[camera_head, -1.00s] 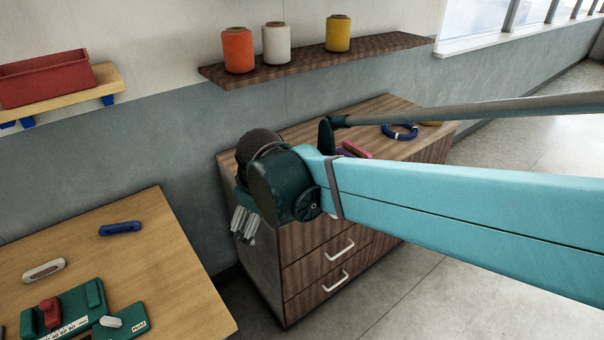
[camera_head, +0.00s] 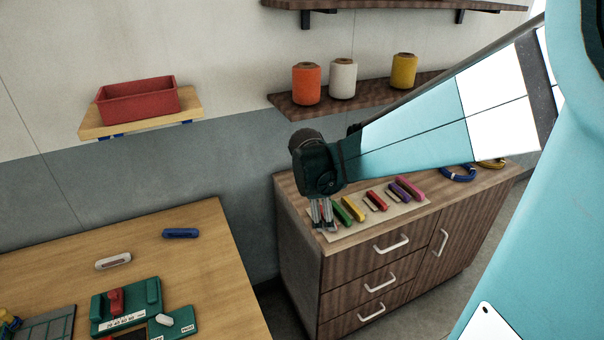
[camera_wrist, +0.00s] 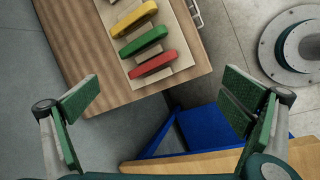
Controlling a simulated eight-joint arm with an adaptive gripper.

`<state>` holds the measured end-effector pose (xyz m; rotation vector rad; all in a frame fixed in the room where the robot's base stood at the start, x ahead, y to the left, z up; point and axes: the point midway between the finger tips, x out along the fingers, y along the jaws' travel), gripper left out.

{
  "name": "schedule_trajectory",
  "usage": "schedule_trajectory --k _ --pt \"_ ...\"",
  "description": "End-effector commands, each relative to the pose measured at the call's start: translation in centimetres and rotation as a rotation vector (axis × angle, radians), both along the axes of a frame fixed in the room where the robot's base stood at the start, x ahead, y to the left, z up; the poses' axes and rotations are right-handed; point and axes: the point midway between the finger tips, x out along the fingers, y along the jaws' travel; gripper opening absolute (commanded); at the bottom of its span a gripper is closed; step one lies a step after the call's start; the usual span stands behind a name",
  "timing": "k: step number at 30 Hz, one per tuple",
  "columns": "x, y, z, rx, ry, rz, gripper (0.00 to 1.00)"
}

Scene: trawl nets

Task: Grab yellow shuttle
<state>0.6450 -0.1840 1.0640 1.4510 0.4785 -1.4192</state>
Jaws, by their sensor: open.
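The yellow shuttle (camera_head: 354,208) lies on a pale mat (camera_head: 425,211) on top of the brown cabinet, in a row of shuttles. It also shows at the top of the wrist view (camera_wrist: 134,18). A green shuttle (camera_wrist: 142,41) lies beside it, then a red one (camera_wrist: 152,63) nearer the cabinet's edge. My gripper (camera_head: 323,217) is in front of the left end of the row in the head view and partly hides what is there. In the wrist view my gripper (camera_wrist: 159,96) is open and empty, its fingers wide apart, with the yellow shuttle beyond the fingertips.
Another red shuttle (camera_head: 376,201), a purple one (camera_head: 405,189) and a pink one (camera_head: 411,187) lie farther along the mat. A blue ring (camera_head: 458,174) lies at the cabinet's right. A wooden table (camera_head: 210,265) stands left, a shelf with thread cones (camera_head: 343,80) above.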

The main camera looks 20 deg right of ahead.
Motion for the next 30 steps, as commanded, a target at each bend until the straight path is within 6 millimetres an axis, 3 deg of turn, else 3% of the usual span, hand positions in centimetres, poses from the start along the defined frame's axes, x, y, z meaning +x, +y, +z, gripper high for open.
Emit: schedule_trajectory --k 15,30 --pt "4.4 -6.3 -1.9 -0.131 0.228 0.213 1.00" --pt "6.5 -11.1 -4.9 -0.204 0.424 0.379 1.00"
